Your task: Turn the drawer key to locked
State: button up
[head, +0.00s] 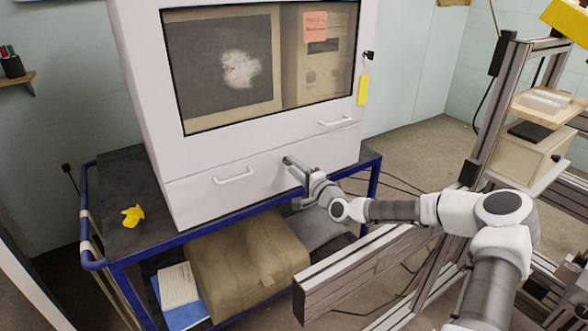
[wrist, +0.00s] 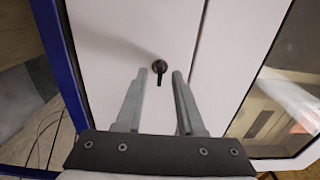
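The drawer key (wrist: 159,72) is a small dark key in a round lock on the white drawer front (wrist: 112,50), seen in the wrist view. Its bow points down in that picture, a little tilted. My gripper (wrist: 159,76) is open, with one finger on each side of the key and a gap to both. In the head view my gripper (head: 288,163) is at the lower drawer front (head: 200,199) of the white cabinet (head: 148,110), right of the drawer handle (head: 233,176). The key is hidden there behind my gripper.
The cabinet stands on a blue-framed cart (head: 93,265) with a dark top. A yellow object (head: 132,215) lies on the cart at left. A second handle (head: 336,121) is above right, and a yellow tag (head: 363,90) hangs at the cabinet's right edge.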

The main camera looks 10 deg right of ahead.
jog(key=shift+w+a, duration=0.1)
jog(key=shift+w, duration=0.1)
grip_shut()
